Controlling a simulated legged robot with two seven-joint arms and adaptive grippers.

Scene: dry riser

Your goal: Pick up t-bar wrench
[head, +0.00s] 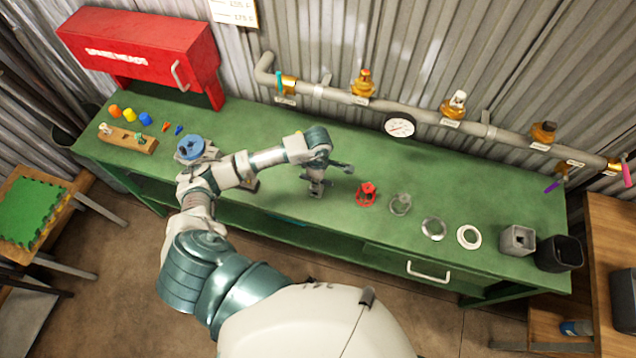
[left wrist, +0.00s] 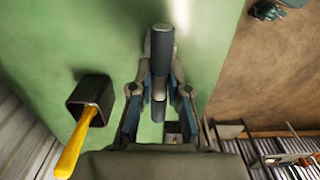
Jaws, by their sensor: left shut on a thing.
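My left gripper (head: 317,182) is over the green bench, pointing down, left of the red valve wheel. In the left wrist view my left gripper (left wrist: 161,77) is closed around a dark grey cylindrical bar, which I take to be the t-bar wrench (left wrist: 162,45). The bar lies between both fingers and sticks out past their tips. In the head view a short dark piece of the wrench (head: 343,168) shows to the right of the fingers. The rest is hidden by the gripper. I cannot tell whether it touches the bench. My right gripper is in neither view.
A red handwheel (head: 367,194), metal rings (head: 469,237) and square cups (head: 518,240) stand to the right on the green bench (head: 290,220). A pipe with valves (head: 360,98) runs behind. A black holder (left wrist: 90,96) with a yellow-handled tool (left wrist: 76,146) is beside the gripper.

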